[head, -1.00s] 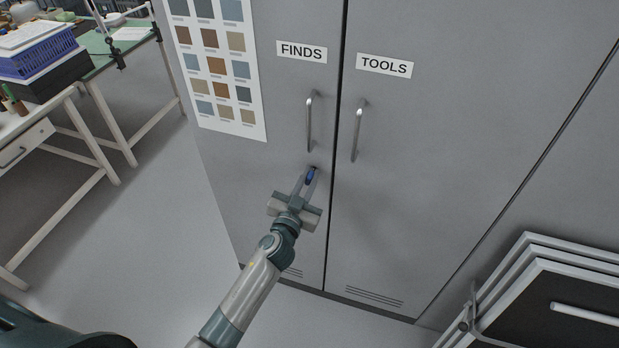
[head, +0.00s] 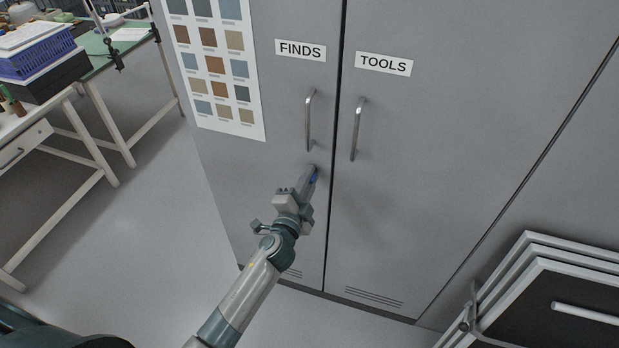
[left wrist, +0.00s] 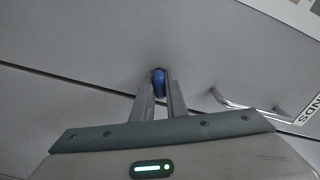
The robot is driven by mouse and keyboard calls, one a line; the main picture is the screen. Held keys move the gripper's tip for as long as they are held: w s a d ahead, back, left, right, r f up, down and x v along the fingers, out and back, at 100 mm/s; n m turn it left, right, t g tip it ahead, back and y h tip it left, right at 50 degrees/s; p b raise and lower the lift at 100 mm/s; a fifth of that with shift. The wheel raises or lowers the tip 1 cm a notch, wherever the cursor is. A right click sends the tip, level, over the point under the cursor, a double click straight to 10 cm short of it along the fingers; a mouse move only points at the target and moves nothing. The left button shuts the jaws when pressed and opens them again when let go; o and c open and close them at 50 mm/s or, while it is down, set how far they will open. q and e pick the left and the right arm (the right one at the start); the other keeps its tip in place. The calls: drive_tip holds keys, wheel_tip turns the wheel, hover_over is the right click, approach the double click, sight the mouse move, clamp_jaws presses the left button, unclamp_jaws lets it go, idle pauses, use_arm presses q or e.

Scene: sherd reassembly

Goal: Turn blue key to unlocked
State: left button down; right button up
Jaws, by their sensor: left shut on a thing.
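The blue key (head: 314,180) is at the lock on the FINDS door of the grey cabinet (head: 290,85), below that door's handle. My left gripper (head: 311,174) is shut on the key, with its fingers pointing up toward the door and its body rolled to one side. In the left wrist view the blue key (left wrist: 159,83) shows between the two fingertips, against the door. The fingers hide most of the key in the head view. My right gripper is in neither view.
The FINDS handle (head: 310,120) is just above the key and the TOOLS handle (head: 357,130) is to its right. Folded panels (head: 560,290) lean at the lower right. A white table (head: 60,125) stands at the left. The floor between is clear.

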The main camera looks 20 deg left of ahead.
use_arm(q)
drive_tip(key=m, duration=0.5)
drive_tip(key=shift+f, duration=0.1)
idle(0.3)
drive_tip(key=c, duration=1.8)
unclamp_jaws()
drive_tip(key=shift+o, duration=0.2)
drive_tip(key=shift+s, duration=0.1)
drive_tip(key=s+b, duration=0.4)
drive_tip(key=s, duration=1.3)
drive_tip(key=shift+s+a, duration=0.15)
drive_tip(key=shift+a, duration=0.15)
drive_tip(key=shift+f, duration=0.1)
